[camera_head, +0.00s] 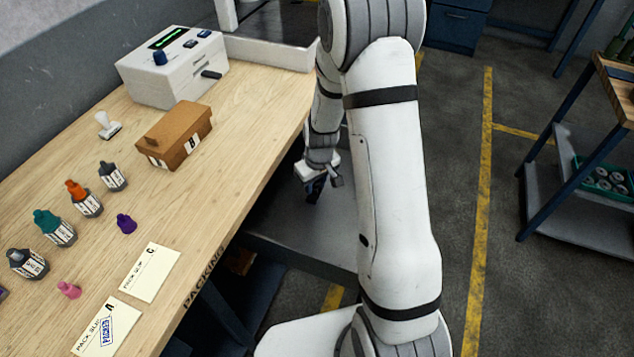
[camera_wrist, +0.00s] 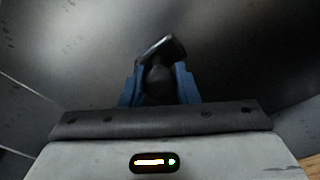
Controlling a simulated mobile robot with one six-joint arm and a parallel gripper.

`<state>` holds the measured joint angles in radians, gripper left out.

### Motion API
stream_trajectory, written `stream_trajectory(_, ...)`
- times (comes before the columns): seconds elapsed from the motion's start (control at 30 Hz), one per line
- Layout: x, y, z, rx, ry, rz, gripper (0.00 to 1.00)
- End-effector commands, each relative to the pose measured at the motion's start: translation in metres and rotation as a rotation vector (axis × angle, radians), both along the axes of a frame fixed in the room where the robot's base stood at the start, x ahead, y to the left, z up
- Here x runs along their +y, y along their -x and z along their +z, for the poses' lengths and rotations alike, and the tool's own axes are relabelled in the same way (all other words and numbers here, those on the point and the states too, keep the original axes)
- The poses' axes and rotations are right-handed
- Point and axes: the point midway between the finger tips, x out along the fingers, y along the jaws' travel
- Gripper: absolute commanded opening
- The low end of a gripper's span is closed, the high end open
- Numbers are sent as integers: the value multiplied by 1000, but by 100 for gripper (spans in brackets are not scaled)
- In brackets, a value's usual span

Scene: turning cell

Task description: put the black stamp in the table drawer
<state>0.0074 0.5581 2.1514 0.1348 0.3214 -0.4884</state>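My gripper (camera_wrist: 158,88) has its blue fingers shut on the black stamp (camera_wrist: 160,50) in the wrist view. The stamp's dark handle is between the fingers and its flat end points away from my wrist. In the head view my gripper (camera_head: 314,188) hangs over the grey metal table drawer (camera_head: 285,228), which is pulled out from under the table's right edge. Grey metal walls (camera_wrist: 25,75) surround the gripper in the wrist view. I cannot tell whether the stamp touches the drawer floor. My arm hides part of the drawer.
The wooden packing table (camera_head: 225,140) holds a white-handled stamp (camera_head: 107,125), a brown box (camera_head: 172,140), several ink bottles, packing slips (camera_head: 150,272) and a white device (camera_head: 170,68). A shelf cart (camera_head: 590,180) stands at the right. Floor with yellow lines lies between.

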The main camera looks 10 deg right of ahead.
Motion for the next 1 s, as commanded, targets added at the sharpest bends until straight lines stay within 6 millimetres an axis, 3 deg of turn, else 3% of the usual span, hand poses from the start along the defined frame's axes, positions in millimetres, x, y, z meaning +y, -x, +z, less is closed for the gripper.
stream_trajectory(0.27, 0, 0, 0, 0, 0, -1, 50)
stream_trajectory(0.63, -1, 0, 8, -2, 0, -1, 50)
stream_trajectory(1.0, -4, 7, 80, -5, 0, -1, 50)
